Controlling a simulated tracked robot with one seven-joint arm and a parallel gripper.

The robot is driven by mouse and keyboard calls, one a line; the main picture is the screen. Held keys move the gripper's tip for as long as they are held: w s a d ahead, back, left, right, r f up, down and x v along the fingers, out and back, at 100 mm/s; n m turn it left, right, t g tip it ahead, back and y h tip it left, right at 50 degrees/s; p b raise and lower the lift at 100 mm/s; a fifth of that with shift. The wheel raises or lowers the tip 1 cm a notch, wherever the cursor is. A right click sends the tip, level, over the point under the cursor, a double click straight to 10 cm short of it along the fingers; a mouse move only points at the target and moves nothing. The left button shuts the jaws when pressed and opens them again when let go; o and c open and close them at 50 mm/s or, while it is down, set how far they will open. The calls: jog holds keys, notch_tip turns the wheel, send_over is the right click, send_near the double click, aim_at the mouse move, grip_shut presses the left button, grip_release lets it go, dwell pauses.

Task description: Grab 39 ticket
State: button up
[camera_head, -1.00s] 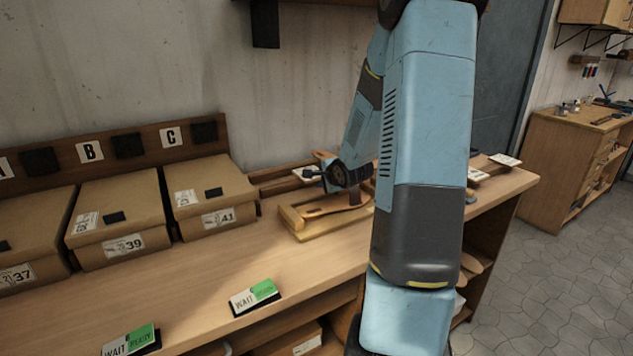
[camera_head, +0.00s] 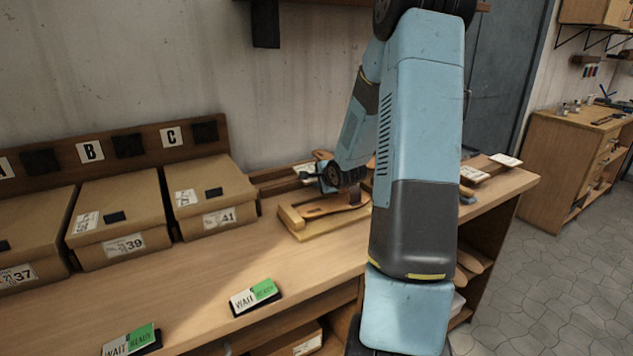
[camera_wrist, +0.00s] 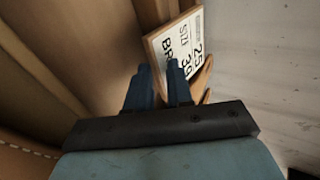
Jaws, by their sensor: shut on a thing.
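The 39 ticket (camera_wrist: 180,47) is a white card with a brown edge in the wrist view, with "25", "STD", "39" and "BR" readable. My gripper (camera_wrist: 160,74) is shut on it at its near edge, and the fingers cover part of that edge. In the head view my gripper (camera_head: 326,177) is at the back of the bench, above the wooden rack, with a small white card (camera_head: 303,172) beside it. The print on that card is too small to read there.
A wooden jig (camera_head: 310,228) stands just in front of my gripper. Boxes marked 37 (camera_head: 25,235), 39 (camera_head: 118,215) and 41 (camera_head: 210,195) line the back left. Two WAIT/READY signs (camera_head: 255,297) (camera_head: 131,341) lie along the front. The bench (camera_head: 190,290) between is clear.

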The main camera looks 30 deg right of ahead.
grip_shut()
jog(key=shift+r, duration=0.1)
jog(key=shift+r, duration=1.2)
jog(key=f+v, duration=0.1)
jog(key=v, duration=0.4)
jog(key=s+v, duration=0.1)
jog(key=v, duration=0.3)
jog(key=f+v, duration=0.1)
jog(key=v, duration=0.4)
jog(key=shift+s+f, duration=0.2)
jog(key=shift+s, duration=0.4)
